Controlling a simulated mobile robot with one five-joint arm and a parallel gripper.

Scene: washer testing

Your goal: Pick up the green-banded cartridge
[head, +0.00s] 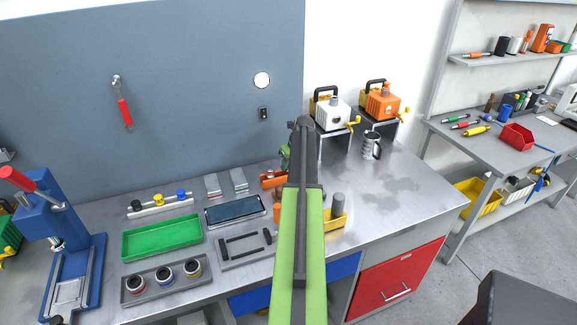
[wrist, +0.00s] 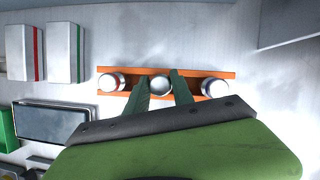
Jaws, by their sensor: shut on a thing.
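An orange rack (wrist: 135,94) holds three round pale-topped cartridges in a row in the wrist view. The middle cartridge (wrist: 160,84) sits between the two green fingers of my gripper (wrist: 160,76), which is shut on it. Its band is hidden, so I cannot tell its colour. In the head view the orange rack (head: 268,180) shows left of my arm, which hides most of the gripper and the cartridges.
Two pale boxes (head: 225,183) and a dark tablet-like tray (head: 235,210) lie left of the rack. A green tray (head: 160,238) and a blue press (head: 75,255) are farther left. White (head: 331,112) and orange (head: 381,103) machines stand behind right. The right benchtop is mostly clear.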

